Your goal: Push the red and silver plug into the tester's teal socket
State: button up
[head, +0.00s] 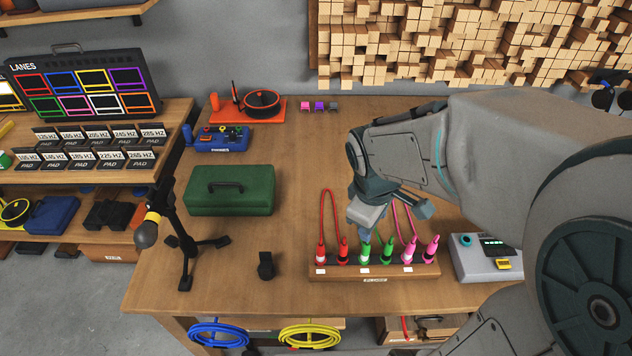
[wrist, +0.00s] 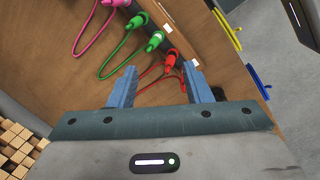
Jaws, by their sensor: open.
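The red and silver plug (head: 320,254) stands upright at the left end of the wooden plug rack (head: 374,279), with a red cord looping up from it to a second red plug (head: 343,252). In the wrist view a red plug (wrist: 172,58) shows beyond and between the fingertips; its silver part is not clear there. My gripper (head: 372,236) is open and empty, pointing down above and behind the rack near the green plugs. Its two blue fingers also show in the wrist view (wrist: 162,78). The grey tester (head: 483,268) stands right of the rack, with its teal socket (head: 465,240) at top left.
Green plugs (head: 365,253) and pink plugs (head: 432,248) stand in the same rack. A black tripod (head: 187,250), a green toolbox (head: 230,190) and a small black item (head: 266,266) are to the left. The table is clear behind the rack's left side.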

jog(key=w+a+f+n+g+p, duration=0.1)
jog(key=w+a+f+n+p, duration=0.25)
jog(key=n, duration=0.55)
jog(key=n+y+p, duration=0.1)
jog(key=n+y, duration=0.1)
jog(key=n, duration=0.5)
send_over(320, 252)
jog(key=w, duration=0.1)
notch_tip(320, 252, down, 3)
jog(key=shift+d+g, duration=0.1)
jog(key=shift+g, duration=0.2)
notch_tip(320, 252, down, 8)
jog(key=shift+f+b, duration=0.25)
jog(key=shift+b, duration=0.4)
jog(key=shift+f, duration=0.1)
jog(key=shift+f, duration=2.55)
jog(key=shift+c, duration=0.4)
